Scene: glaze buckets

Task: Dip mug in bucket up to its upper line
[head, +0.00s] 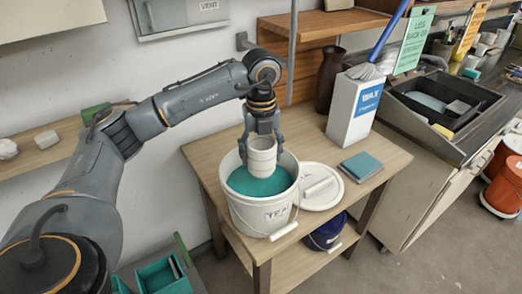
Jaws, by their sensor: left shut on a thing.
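My left gripper (262,130) points down over the white bucket (262,215) and is shut on the mug (262,155). The mug is pale and upright, with faint lines around its side. It is inside the bucket's opening, just above or at the teal glaze (245,184); I cannot tell whether its bottom touches the glaze. The bucket stands on a wooden table with its handle hanging at the front. My right gripper is not in view.
A white lid (320,187) lies right of the bucket, and a teal book or block (362,166) lies beyond it. A white wax box (353,108) and a dark vase (329,80) stand behind. A blue bucket (325,234) sits on the lower shelf.

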